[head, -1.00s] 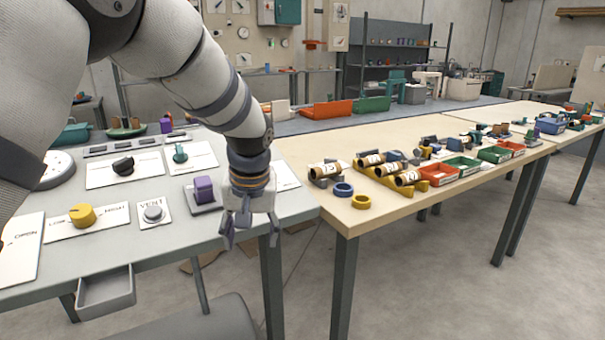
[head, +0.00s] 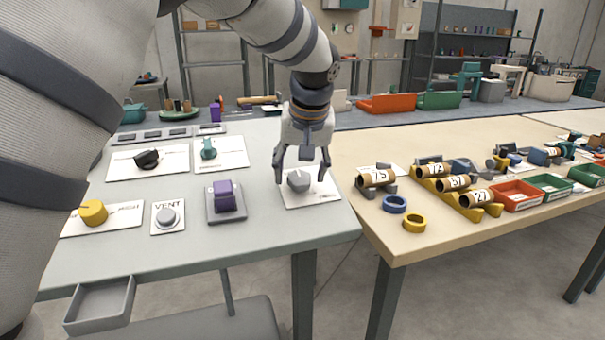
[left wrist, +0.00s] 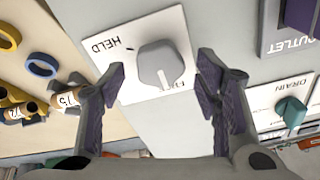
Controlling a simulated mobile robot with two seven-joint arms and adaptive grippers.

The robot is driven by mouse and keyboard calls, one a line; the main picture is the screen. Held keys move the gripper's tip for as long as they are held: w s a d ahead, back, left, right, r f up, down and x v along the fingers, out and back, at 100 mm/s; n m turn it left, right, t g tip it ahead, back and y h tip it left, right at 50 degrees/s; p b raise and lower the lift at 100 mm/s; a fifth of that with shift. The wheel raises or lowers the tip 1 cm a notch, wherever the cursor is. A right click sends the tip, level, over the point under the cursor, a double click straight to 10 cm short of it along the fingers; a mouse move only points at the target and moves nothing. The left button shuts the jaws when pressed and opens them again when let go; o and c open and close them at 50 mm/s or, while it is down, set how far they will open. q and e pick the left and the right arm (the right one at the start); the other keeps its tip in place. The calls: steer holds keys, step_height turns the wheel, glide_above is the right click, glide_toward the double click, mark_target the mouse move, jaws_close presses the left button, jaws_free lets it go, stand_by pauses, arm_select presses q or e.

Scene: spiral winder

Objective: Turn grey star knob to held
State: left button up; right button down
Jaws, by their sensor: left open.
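The grey star knob (head: 299,181) sits on a white label plate (head: 318,194) near the right edge of the grey table. In the left wrist view the knob (left wrist: 160,64) shows a pale pointer line aimed at a partly hidden word at the plate's lower edge. The word HELD (left wrist: 104,49) is at the plate's upper left in that view. My left gripper (head: 302,172) is open and points down over the knob. Its fingers (left wrist: 160,75) stand on either side of the knob, apart from it. My right gripper is not in view.
A purple switch (head: 225,196) on a grey base, a VENT button (head: 168,217) and a yellow knob (head: 93,212) are to the left. A teal knob (head: 208,149) is behind. Labelled rolls (head: 376,178) and rings (head: 395,204) lie on the wooden table at right.

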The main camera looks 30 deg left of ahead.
arm_select(q)
steer(key=shift+w+a+f, duration=0.15)
steer(key=shift+a+f, duration=0.1)
steer(key=shift+f, duration=0.4)
steer(key=shift+c, duration=0.4)
steer(key=c, duration=1.1)
steer(key=shift+o, duration=0.2)
